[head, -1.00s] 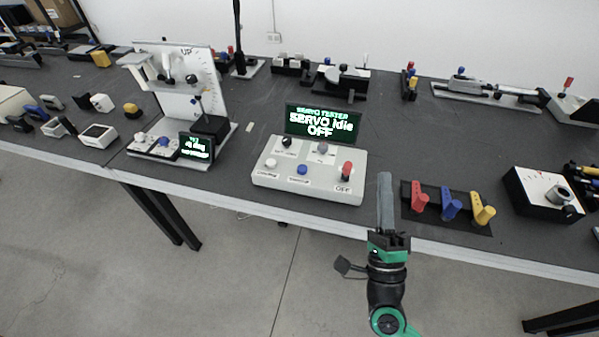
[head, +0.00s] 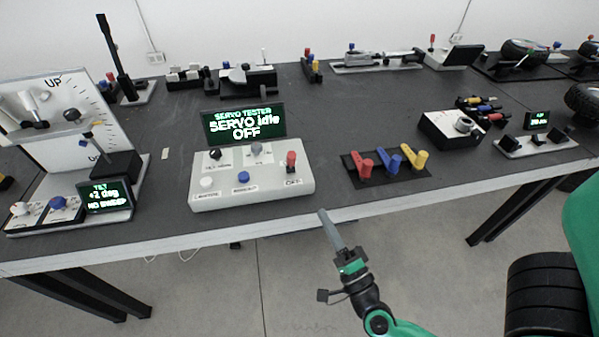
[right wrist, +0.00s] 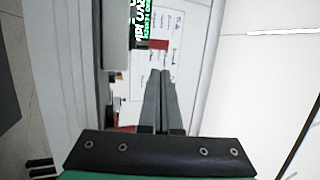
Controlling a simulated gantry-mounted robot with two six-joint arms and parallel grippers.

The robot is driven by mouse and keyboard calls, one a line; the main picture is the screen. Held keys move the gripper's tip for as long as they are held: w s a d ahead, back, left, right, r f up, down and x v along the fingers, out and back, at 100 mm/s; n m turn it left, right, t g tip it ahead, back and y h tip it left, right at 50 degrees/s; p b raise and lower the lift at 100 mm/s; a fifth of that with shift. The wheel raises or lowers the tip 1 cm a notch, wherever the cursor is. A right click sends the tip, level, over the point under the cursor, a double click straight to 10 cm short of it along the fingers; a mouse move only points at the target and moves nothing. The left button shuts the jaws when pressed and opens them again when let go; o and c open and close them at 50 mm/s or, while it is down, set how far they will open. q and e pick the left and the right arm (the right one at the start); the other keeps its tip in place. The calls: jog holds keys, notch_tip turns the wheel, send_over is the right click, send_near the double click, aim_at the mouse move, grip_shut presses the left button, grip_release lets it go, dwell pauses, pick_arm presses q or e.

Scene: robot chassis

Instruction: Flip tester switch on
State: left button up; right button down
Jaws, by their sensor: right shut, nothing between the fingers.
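The servo tester is a pale box (head: 265,190) on the table, with a screen (head: 244,124) reading "SERVO Idle OFF". Its red switch (head: 291,160) stands upright at the right end, above an "OFF" label. Two knobs, a blue button (head: 243,176) and a white button (head: 207,182) are beside it. My right gripper (head: 323,214) is shut and empty at the table's front edge, below and right of the switch, apart from it. Its closed fingers (right wrist: 160,74) show in the right wrist view below a small red part; I cannot tell what that part is. My left gripper is not in view.
A black plate (head: 372,177) with red, blue and yellow levers lies right of the tester. A white upright rig (head: 90,140) with a small screen stands at left.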

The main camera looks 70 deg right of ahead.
aim_at(294, 162)
jog(key=p+x, duration=0.1)
jog(key=x, duration=1.2)
jog(key=shift+w+d+r, duration=0.15)
jog(key=shift+w, duration=0.15)
